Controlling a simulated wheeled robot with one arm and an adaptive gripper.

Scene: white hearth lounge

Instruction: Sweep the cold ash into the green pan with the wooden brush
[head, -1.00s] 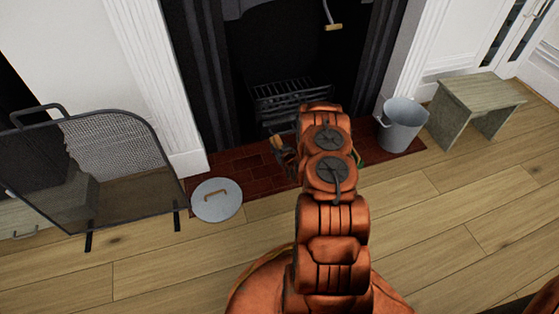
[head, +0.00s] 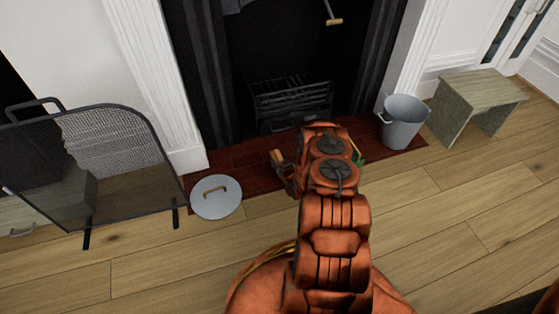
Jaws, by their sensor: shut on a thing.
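My gripper (head: 289,178) shows only in part, as a dark piece at the left of my orange arm, low over the red brick hearth. It is shut on the wooden brush (head: 277,157), whose light-brown wood sticks up beside it. The brush's bristles are hidden. A small piece of the green pan (head: 358,155) shows at the right of my arm, on the hearth side towards the bucket. The rest of the pan is hidden behind the arm. I cannot make out the ash.
The brick hearth (head: 228,158) fronts a dark grate (head: 290,100). A grey metal bucket (head: 402,125) stands on the right, near a wooden stool (head: 478,95). A round grey lid (head: 216,200) lies at left by a mesh fire screen (head: 115,145). The front floor is clear.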

